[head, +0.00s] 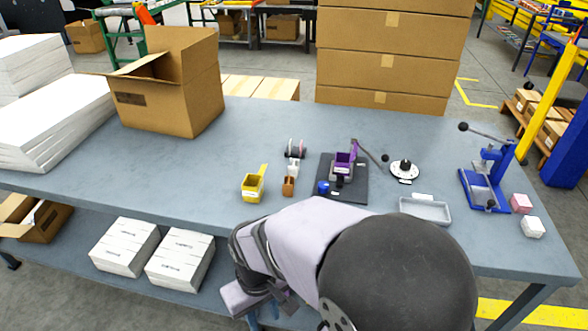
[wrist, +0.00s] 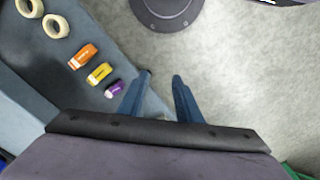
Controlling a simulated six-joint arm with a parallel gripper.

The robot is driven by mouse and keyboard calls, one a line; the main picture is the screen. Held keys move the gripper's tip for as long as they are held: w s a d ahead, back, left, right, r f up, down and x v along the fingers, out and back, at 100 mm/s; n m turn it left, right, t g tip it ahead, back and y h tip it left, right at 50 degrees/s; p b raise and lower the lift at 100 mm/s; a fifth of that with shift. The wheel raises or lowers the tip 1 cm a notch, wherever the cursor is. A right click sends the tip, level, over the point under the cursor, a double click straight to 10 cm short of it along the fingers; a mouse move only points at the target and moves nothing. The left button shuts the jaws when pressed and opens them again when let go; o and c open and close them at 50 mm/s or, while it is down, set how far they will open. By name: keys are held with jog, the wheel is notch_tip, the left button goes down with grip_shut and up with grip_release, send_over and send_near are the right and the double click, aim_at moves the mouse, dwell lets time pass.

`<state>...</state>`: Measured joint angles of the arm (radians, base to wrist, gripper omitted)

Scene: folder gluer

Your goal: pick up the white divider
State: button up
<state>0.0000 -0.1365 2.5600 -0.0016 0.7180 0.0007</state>
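I cannot clearly make out a white divider. A small white piece (head: 294,163) stands behind the small brown holder near the middle of the bench, and a white block (head: 533,227) sits at the right end; I cannot tell whether either is the divider. My gripper (wrist: 162,77) shows in the wrist view with its two blue fingers apart and only floor between them. In the head view my arm hides most of it, low in front of the bench edge and away from the items on top.
The bench (head: 110,180) carries a yellow bin (head: 252,187), a purple device (head: 343,165), a grey tray (head: 425,211), a blue press (head: 485,185), a pink block (head: 520,203) and an open carton (head: 185,100). In the wrist view, tape rolls (wrist: 55,26) lie near an orange item (wrist: 82,55).

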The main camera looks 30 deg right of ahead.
jog(key=o, duration=0.4)
jog(key=shift+c, duration=0.2)
jog(key=w+d+r+m+t+p, duration=0.1)
jog(key=w+d+r+p, duration=0.25)
jog(key=w, duration=0.65)
jog(key=w+d+r+m+t+p, duration=0.1)
jog(key=w+d+r+m+p, duration=0.25)
jog(key=w, duration=0.65)
jog(key=w+d+r+t+p, duration=0.1)
jog(key=w+d+r+p, duration=0.3)
jog(key=w, duration=0.6)
jog(key=m+h, duration=0.3)
jog(key=m, duration=0.1)
send_over(294, 163)
jog(key=s+a, duration=0.1)
jog(key=a, duration=0.1)
jog(key=shift+d+p+x, duration=0.2)
jog(key=shift+p+x, duration=1.4)
jog(key=shift+x, duration=1.65)
jog(key=shift+s, duration=0.2)
jog(key=shift+c, duration=0.6)
